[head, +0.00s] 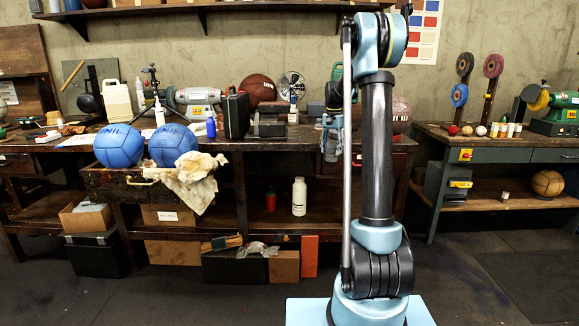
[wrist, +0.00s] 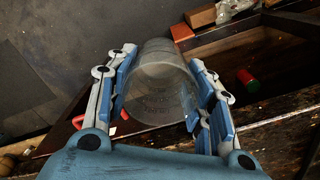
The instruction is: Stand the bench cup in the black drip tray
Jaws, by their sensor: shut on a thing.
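The bench cup (wrist: 160,88) is a clear, see-through cup. It sits between the blue-padded fingers of my gripper (wrist: 162,100) in the wrist view, and the gripper is shut on it. In the head view my gripper (head: 332,122) is small, just left of my arm's column, with the clear cup (head: 332,148) below it by the bench's front edge. I cannot make out the black drip tray in either view; my arm hides part of the bench top.
The wooden workbench (head: 290,141) carries a black case (head: 236,114), a brown ball (head: 257,90) and a bench grinder (head: 195,97). Two blue balls (head: 119,146) and a rag (head: 190,180) are at an open drawer. A white bottle (head: 299,196) stands on the lower shelf.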

